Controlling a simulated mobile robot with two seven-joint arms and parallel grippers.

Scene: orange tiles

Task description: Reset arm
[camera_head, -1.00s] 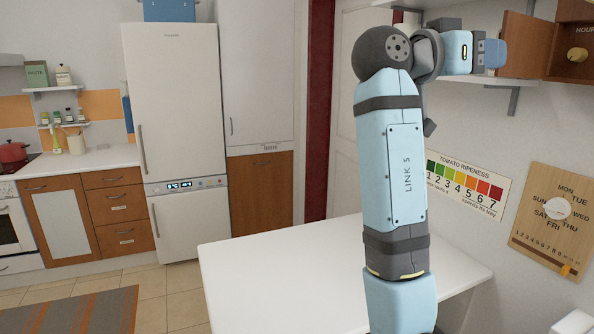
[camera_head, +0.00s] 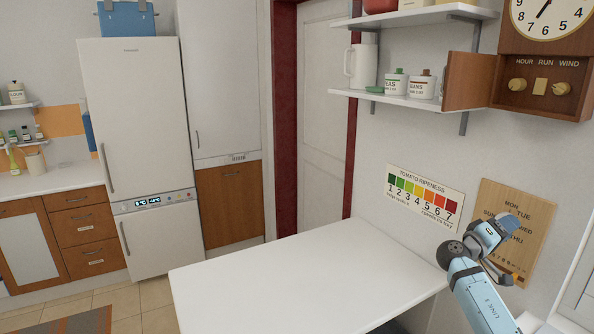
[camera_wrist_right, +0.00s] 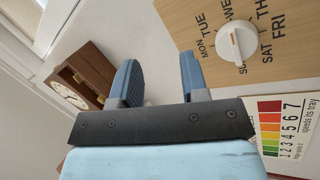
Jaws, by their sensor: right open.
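My right arm comes in at the lower right of the head view, much of it out of the frame. Its blue gripper (camera_head: 514,226) is in front of the wooden weekday board (camera_head: 495,205). In the right wrist view the two blue fingers of the gripper (camera_wrist_right: 158,76) stand apart with nothing between them. The weekday board's white dial (camera_wrist_right: 236,42) shows beyond the fingers, to their right. I cannot tell how far the gripper is from the board. My left gripper is in neither view.
A bare white table (camera_head: 300,280) fills the lower middle. Shelves (camera_head: 400,98) with a white jug (camera_head: 361,65) and canisters are on the wall. A wooden clock case (camera_head: 540,95) with its door open is at the upper right. A fridge (camera_head: 143,130) stands left.

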